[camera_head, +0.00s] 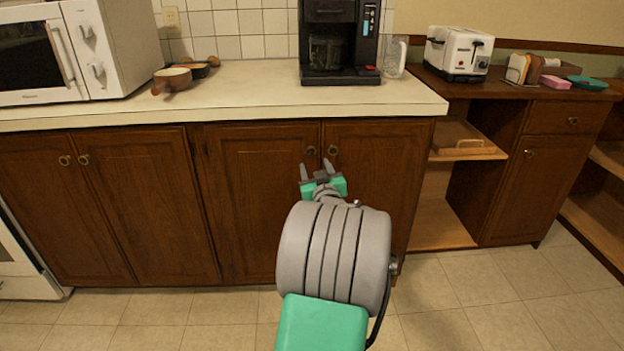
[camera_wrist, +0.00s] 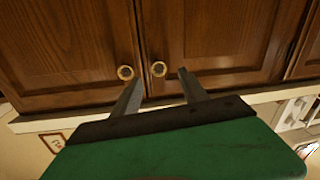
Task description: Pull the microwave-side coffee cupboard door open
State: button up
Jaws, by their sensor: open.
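The coffee cupboard stands under the coffee maker and has two brown wooden doors, both closed. Its microwave-side door (camera_head: 255,200) is the left one in the head view and the right one in the upside-down wrist view (camera_wrist: 215,40). That door's round brass knob (camera_head: 311,151) is near its upper inner corner; it also shows in the wrist view (camera_wrist: 158,69). My gripper (camera_head: 316,166) is open and empty in front of the knob. In the wrist view the knob appears between the fingertips (camera_wrist: 162,72), nearer the left one; whether they reach it in depth cannot be told.
The other door's knob (camera_head: 333,151) is close beside, just outside the fingers. The pale counter (camera_head: 250,85) overhangs the doors. A black coffee maker (camera_head: 340,70) stands above and a white microwave (camera_head: 120,50) at left. The tiled floor (camera_head: 180,305) in front is clear.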

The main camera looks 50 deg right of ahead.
aim_at(311, 153)
jog(key=x, duration=0.7)
jog(key=shift+w+d+r+b, duration=0.15)
jog(key=shift+d+b, duration=0.2)
jog(key=shift+d, duration=0.05)
grip_shut()
dwell(0.9)
